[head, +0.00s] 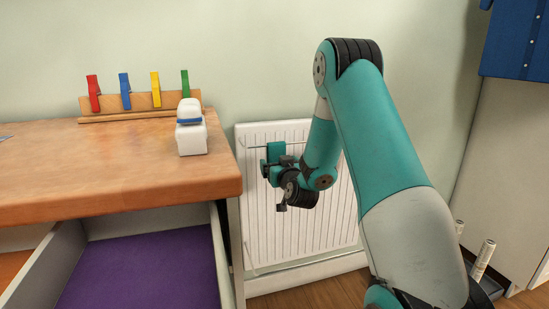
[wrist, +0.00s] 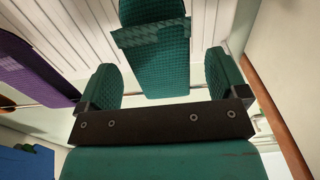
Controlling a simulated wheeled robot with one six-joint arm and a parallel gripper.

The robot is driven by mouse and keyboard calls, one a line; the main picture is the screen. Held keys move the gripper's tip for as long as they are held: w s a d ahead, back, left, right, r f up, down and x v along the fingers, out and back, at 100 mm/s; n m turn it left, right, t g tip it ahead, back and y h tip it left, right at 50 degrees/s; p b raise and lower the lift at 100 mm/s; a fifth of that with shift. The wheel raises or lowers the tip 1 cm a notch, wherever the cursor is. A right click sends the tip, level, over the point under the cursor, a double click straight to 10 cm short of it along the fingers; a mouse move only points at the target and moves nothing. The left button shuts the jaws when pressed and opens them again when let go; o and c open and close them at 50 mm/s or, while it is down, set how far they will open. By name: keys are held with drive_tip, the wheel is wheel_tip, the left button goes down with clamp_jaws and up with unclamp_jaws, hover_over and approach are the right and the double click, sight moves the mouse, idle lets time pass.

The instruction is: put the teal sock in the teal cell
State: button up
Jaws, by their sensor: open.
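The teal sock (head: 275,152) hangs over the rail on the front of the white radiator in the head view. In the wrist view the teal sock (wrist: 155,60) appears between my fingers, with a gap on either side. My gripper (head: 284,170) is at the sock in the head view, partly hidden by its own wrist. In the wrist view my gripper (wrist: 162,82) is open, with its two teal fingers apart. The drawer (head: 223,255) under the desk is open. It shows a purple cell and part of an orange one; no teal cell is in view.
A purple cloth (wrist: 35,65) hangs beside the teal sock in the wrist view. The radiator (head: 258,222) is close behind my gripper. The wooden desk (head: 110,165) stands to the left, with a white object (head: 191,135) and a peg rack (head: 140,103) on it.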

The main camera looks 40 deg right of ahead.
drive_tip(key=c, duration=1)
drive_tip(key=shift+r, duration=0.1)
wheel_tip(320, 180, up, 20)
drive_tip(key=p, duration=0.8)
drive_tip(key=shift+p, duration=0.35)
